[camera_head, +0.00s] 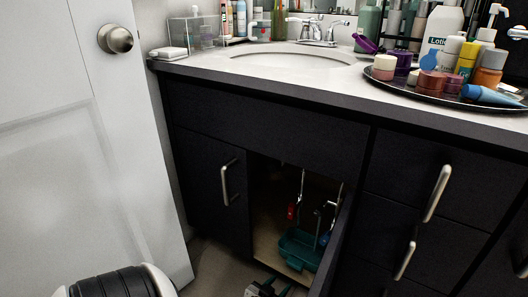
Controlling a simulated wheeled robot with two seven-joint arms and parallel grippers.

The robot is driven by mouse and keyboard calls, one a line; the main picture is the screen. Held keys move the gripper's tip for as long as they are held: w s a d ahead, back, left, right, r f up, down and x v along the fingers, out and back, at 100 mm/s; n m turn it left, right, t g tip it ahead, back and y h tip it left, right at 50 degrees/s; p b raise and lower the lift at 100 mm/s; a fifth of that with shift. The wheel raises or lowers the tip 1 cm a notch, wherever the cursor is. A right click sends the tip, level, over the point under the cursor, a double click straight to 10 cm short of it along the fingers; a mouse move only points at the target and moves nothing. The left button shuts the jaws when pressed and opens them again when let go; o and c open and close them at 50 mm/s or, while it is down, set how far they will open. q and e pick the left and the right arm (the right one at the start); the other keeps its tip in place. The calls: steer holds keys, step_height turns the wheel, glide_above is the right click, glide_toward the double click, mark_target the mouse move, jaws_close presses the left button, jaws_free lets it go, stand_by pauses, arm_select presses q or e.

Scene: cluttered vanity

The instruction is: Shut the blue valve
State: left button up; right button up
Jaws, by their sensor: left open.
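The blue valve (324,240) is a small blue handle low inside the open cabinet under the sink, close to the open door's edge and by a pipe. It is partly hidden and too small to tell how it is turned. A red valve (291,211) sits further left on another pipe. My left gripper (268,289) is at the bottom edge, in front of and below the cabinet opening, apart from the blue valve. It is open and partly cut off by the frame. My right gripper is not in view.
A teal bin (299,250) stands on the cabinet floor under the valves. The open cabinet door (331,250) borders the opening on the right. A closed door with a handle (226,182) is on the left. A white room door (75,150) stands at far left.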

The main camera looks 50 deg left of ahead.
arm_select(q)
steer(key=s+d+g+h+p, duration=0.1)
steer(key=s+d+g+p, duration=0.2)
steer(key=p, duration=0.5)
steer(key=s+d, duration=0.1)
steer(key=s, duration=0.1)
steer(key=shift+s+f+m, duration=0.35)
steer(key=shift+m, duration=0.05)
steer(key=shift+d, duration=0.1)
